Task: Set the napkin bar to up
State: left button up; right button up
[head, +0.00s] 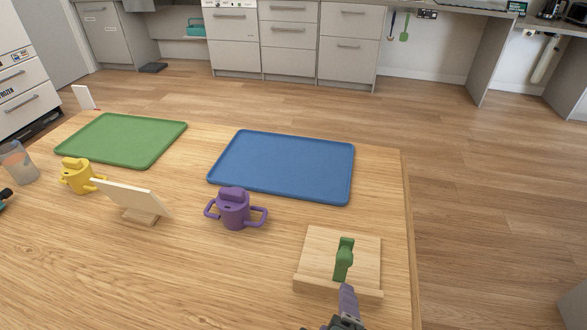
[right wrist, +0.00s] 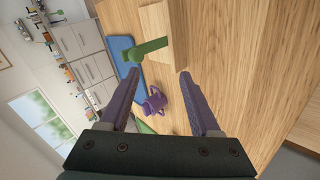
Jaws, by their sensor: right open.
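The napkin bar looks to be the green bar (head: 344,259) on a pale wooden base (head: 315,250) at the table's front right. In the head view it runs up and down the picture; I cannot tell its exact tilt. In the right wrist view the green bar (right wrist: 152,47) juts from the wooden base (right wrist: 155,19) and ends in a rounded knob. My right gripper (right wrist: 160,74) is open and empty, its purple fingers pointing toward the bar with a gap before it. In the head view one purple finger (head: 348,300) shows just below the base.
A purple two-handled cup (head: 234,210) stands left of the base. Behind it lies a blue tray (head: 282,164). A green tray (head: 121,139), a yellow cup (head: 79,177), a tilted wooden stand (head: 133,197) and a clear glass (head: 18,163) are further left. The table's right edge is near the base.

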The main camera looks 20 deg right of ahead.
jog(key=p+v, duration=0.1)
jog(key=v, duration=0.9)
